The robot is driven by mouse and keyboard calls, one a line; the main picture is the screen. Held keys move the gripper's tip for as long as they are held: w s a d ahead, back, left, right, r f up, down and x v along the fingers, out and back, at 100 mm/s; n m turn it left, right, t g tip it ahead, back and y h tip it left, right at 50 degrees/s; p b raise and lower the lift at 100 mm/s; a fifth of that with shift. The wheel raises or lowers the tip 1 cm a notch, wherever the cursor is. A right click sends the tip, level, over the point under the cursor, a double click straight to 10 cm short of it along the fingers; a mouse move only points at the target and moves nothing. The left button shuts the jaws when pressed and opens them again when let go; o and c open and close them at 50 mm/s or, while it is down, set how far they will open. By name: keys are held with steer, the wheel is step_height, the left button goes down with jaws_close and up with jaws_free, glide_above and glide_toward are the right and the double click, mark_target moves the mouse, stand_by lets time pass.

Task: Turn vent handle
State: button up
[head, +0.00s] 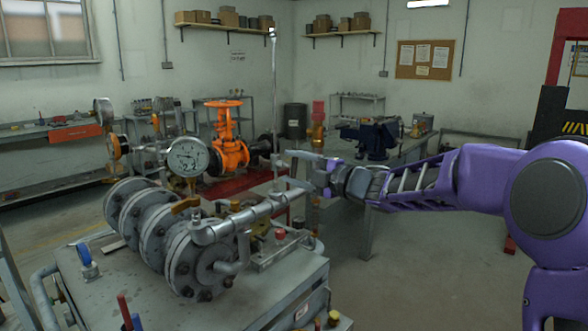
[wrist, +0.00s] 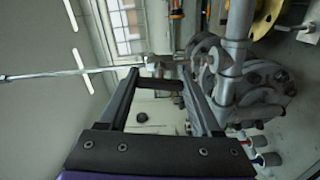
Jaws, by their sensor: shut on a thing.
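The vent handle (head: 302,154) is a short grey lever near a thin upright vent pipe (head: 274,90) above the pipework. My gripper (head: 324,168) reaches in from the right at the handle's right end and is shut on it. In the wrist view, my gripper (wrist: 160,76) has its two dark fingers apart, with a dark bar, seemingly the handle (wrist: 160,85), between them. Just beyond the fingertips is a grey valve body (wrist: 155,62), from which the thin pipe runs left. The exact contact is too small to make out.
An orange gate valve (head: 228,140) stands behind. A workbench with a blue vise (head: 370,138) is behind my arm.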

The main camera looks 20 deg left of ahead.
steer(key=shift+n, duration=0.5)
steer(key=o, duration=1.4)
steer(key=shift+d, duration=0.1)
steer(key=v, duration=1.7)
steer(key=shift+d+p, duration=0.1)
steer(key=shift+p, duration=0.2)
